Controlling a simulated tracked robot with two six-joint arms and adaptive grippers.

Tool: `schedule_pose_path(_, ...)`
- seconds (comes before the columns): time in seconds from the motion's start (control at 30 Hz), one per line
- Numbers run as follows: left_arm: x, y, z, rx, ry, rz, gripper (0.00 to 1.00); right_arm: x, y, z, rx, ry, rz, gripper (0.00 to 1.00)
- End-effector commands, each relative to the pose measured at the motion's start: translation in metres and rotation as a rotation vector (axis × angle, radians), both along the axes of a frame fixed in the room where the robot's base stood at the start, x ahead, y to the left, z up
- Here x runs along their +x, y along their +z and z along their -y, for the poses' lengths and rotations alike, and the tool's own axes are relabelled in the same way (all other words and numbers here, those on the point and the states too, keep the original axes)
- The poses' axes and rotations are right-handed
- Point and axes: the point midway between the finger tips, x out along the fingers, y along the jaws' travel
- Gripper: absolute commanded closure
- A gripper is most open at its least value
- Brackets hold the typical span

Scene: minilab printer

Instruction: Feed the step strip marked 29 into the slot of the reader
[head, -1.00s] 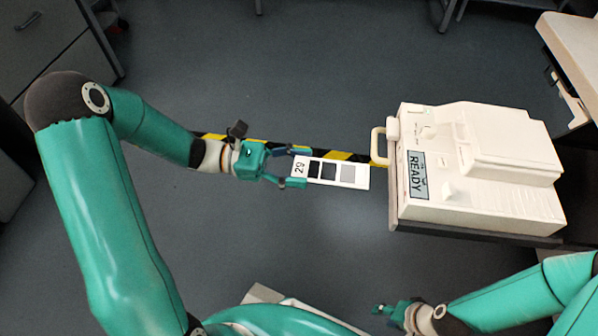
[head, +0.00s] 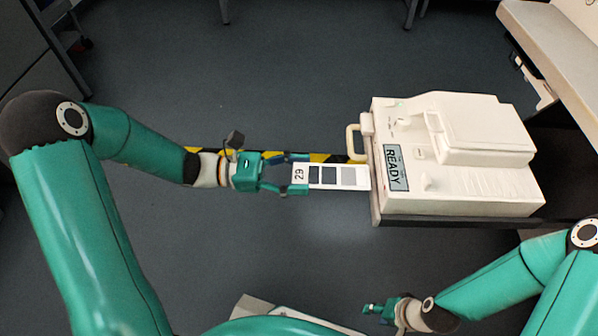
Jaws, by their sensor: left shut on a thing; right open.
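The white step strip marked 29 (head: 332,188) has several dark and grey patches. My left gripper (head: 297,174) is shut on its left, numbered end and holds it level, clear of the floor. The strip's far end is at the left face of the cream reader (head: 455,190), whose display reads READY. The slot itself is not visible, so I cannot tell whether the strip's tip is inside it or just against the face. My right gripper (head: 372,309) is open and empty at the lower middle, away from the reader.
The reader stands on a dark-edged surface (head: 450,220). A cream handle (head: 352,142) sticks out at its upper left, close to the strip. Yellow-black tape (head: 325,157) runs behind the strip. A pale bench (head: 550,40) is at the upper right.

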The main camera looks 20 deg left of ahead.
Motion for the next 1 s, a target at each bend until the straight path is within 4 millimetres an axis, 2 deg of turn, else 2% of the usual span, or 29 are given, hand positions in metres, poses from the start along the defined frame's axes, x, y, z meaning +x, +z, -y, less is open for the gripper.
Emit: schedule_pose_path(1.0,0.001,0.002,0.011,-0.001,-0.003,0.000,0.52,0.000,0.006,0.000,0.000,0.000,0.000,0.59)
